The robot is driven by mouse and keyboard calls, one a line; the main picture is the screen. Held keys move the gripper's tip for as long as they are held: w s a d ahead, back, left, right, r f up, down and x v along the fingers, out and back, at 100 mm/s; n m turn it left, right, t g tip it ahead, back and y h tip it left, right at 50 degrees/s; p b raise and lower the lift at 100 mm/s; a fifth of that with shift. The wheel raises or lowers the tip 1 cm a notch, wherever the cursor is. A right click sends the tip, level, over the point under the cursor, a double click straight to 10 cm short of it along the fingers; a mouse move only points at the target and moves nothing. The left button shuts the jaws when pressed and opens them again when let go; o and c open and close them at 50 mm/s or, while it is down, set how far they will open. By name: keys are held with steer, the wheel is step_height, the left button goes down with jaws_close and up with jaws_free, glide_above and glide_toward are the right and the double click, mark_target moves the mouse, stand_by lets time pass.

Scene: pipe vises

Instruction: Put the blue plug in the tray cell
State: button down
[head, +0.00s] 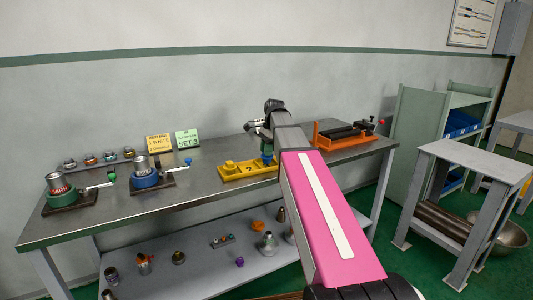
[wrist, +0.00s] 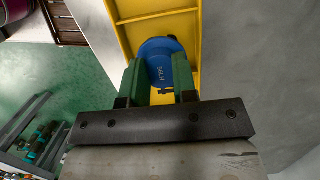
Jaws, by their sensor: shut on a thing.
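The blue plug (wrist: 162,62) is between the green fingers of my gripper (wrist: 157,82) in the wrist view, and the gripper is shut on it. Behind the plug in that view is the yellow tray (wrist: 192,35), with a cross wall above the plug. In the head view my gripper (head: 266,150) is at the right part of the yellow tray (head: 243,175), and the blue plug (head: 267,160) shows under it. I cannot tell whether the plug's lower end touches the cell floor. My pink arm link covers part of the tray's right side.
An orange vise (head: 340,140) stands right of my arm. Yellow (head: 159,143) and green (head: 187,139) signs stand behind. Loose fittings lie on the lower shelf.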

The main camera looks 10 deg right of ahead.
steer(key=shift+f, duration=0.7)
steer(key=c, duration=0.9)
jaws_free()
steer(key=shift+f, duration=0.1)
steer(key=v, duration=1.2)
